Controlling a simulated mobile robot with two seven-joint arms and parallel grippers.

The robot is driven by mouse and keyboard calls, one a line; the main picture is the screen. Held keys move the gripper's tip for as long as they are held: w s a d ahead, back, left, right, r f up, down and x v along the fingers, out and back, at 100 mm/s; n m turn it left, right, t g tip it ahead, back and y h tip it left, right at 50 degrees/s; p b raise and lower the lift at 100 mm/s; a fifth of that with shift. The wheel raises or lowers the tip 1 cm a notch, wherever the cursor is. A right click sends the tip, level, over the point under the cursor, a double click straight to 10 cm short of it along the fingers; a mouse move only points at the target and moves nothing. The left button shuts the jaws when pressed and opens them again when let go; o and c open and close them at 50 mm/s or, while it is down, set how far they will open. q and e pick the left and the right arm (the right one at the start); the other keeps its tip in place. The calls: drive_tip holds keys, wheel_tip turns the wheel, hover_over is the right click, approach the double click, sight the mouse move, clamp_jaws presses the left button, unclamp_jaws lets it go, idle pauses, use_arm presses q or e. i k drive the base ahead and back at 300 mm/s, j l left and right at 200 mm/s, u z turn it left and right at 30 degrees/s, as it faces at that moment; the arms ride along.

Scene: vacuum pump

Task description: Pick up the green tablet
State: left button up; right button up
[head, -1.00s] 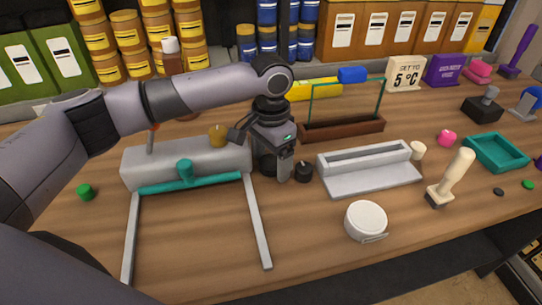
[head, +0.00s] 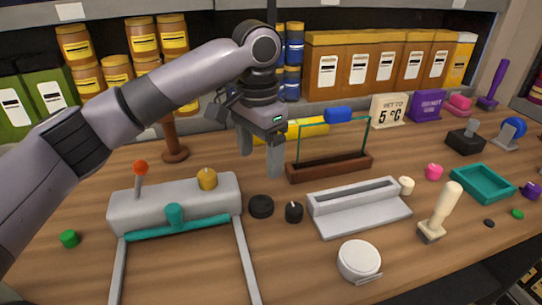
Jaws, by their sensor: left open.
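A small flat green tablet (head: 517,214) lies on the wooden table at the far right, in front of the teal tray. A taller green cylinder (head: 69,238) stands at the far left of the table. My left gripper (head: 260,163) is open and empty, fingers pointing down, raised behind a black disc (head: 261,206). It is far from the flat green tablet and well to the right of the green cylinder. My right gripper does not show.
A grey pump body with a teal bar (head: 178,227) stands left of centre. A black knob (head: 294,212), grey slotted block (head: 360,209), white round container (head: 359,260), cream-handled stamp (head: 440,211), dark flat disc (head: 489,223) and teal tray (head: 483,183) fill the middle and right.

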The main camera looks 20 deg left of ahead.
sight(70, 239)
drive_tip(key=k+l, duration=0.25)
drive_tip(key=k, duration=0.25)
drive_tip(key=k+l, duration=0.2)
drive_tip(key=k, duration=0.25)
